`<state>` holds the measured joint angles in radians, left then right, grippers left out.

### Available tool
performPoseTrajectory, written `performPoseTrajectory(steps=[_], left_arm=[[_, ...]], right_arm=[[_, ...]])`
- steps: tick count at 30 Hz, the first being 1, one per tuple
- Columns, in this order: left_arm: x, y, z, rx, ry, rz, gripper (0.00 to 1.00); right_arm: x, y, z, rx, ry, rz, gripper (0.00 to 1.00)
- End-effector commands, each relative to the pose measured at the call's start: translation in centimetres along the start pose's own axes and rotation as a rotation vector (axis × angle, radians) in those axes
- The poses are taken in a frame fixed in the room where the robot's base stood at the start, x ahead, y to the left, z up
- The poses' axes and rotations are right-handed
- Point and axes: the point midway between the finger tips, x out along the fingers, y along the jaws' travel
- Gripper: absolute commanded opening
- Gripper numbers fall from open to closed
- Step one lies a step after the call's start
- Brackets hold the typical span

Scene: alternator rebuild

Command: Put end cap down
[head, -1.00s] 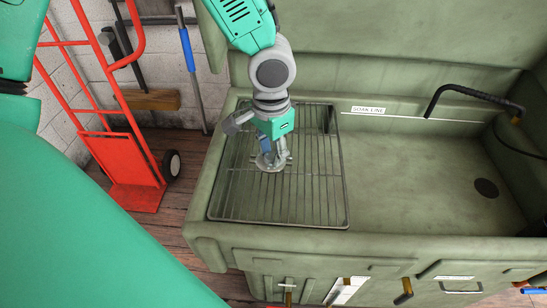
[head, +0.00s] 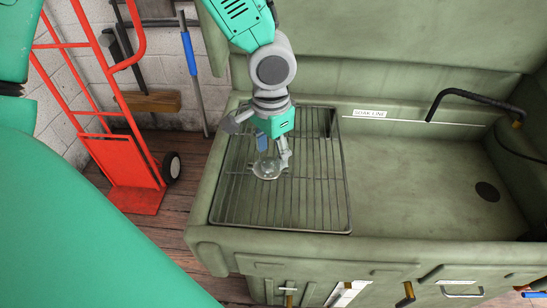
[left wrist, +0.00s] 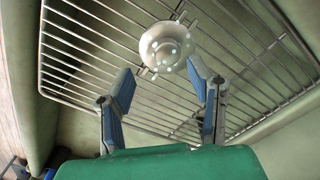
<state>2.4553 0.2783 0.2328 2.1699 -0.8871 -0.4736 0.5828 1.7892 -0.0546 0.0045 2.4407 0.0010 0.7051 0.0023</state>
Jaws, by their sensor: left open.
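The end cap (head: 268,169) is a round, pale grey metal piece with small holes. It lies on the wire rack (head: 318,205) at the left side of the wash basin. In the left wrist view the end cap (left wrist: 166,48) rests on the bars just beyond the fingertips. My left gripper (head: 272,150) is just above the end cap in the head view. In the left wrist view its blue-padded fingers (left wrist: 164,82) are spread apart with nothing between them. My right gripper is not in view.
The green basin (head: 420,175) has an open floor right of the rack, with a dark drain (head: 487,191). A black hose (head: 470,93) arches at the back right. A red hand truck (head: 130,170) stands left of the basin.

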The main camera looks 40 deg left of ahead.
Motion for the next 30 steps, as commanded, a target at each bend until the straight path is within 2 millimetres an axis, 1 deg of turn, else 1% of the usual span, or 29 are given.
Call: performPoseTrajectory(steps=[1,6,9,12,17,30], left_arm=[[-1.6,0.0,-0.1,-0.002,0.006,0.0,0.47],[-5.2,0.0,-0.1,-0.001,0.005,0.001,0.47],[-6.8,0.0,-0.1,-0.001,0.003,0.001,0.47],[-7.9,0.1,-0.1,-0.001,0.001,0.001,0.47],[-8.6,0.0,-0.1,0.0,-0.001,0.001,0.47],[-8.6,0.0,0.0,0.0,-0.002,0.002,0.47]], right_arm=[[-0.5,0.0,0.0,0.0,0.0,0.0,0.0],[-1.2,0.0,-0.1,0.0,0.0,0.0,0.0],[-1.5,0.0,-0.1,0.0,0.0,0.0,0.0],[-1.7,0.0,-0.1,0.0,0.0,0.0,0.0],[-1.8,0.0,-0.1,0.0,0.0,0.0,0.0],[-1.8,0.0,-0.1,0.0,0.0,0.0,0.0]])
